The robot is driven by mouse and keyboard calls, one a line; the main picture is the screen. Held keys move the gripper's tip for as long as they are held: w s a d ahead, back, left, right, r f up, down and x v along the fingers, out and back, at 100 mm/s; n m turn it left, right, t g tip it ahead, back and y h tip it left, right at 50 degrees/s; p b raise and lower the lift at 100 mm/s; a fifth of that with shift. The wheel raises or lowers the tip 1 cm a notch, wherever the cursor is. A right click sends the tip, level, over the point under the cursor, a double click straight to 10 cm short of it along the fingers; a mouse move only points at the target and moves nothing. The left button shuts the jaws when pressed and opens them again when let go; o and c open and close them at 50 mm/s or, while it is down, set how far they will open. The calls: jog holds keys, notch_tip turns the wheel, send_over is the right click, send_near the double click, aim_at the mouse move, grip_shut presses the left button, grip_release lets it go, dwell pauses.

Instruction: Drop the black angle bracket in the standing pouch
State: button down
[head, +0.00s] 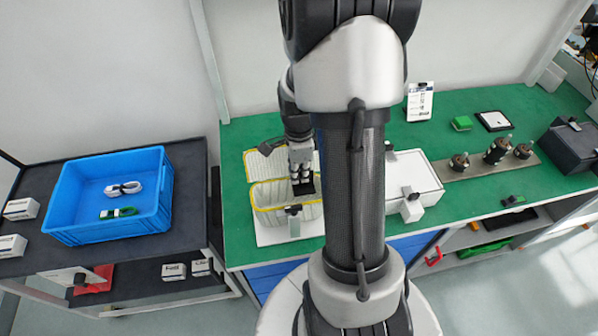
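A pale, ribbed open-topped container with a yellow rim, which looks like the standing pouch (268,195), stands on a white base on the green bench, left of my arm. My gripper (302,179) points down over the right part of its opening. A small black piece, apparently the black angle bracket (304,188), is at the fingertips and looks held between them, at about rim height. Its lower edge and exact clearance from the pouch are hard to tell. My arm column hides the bench right of the gripper.
A raised yellow-edged panel (262,163) is behind the pouch, and a black clip (293,210) is at its front. A white box (412,180) stands to the right. A blue crate (80,222) with cables is on the dark left cart. Dark cylinders (497,150) stand farther right.

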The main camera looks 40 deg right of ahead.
jog(key=shift+f+b, duration=0.4)
jog(key=shift+f, duration=0.2)
jog(key=c, duration=1.7)
grip_release()
jog(key=shift+r, duration=0.1)
notch_tip(320, 180, up, 12)
jog(key=shift+f, duration=0.1)
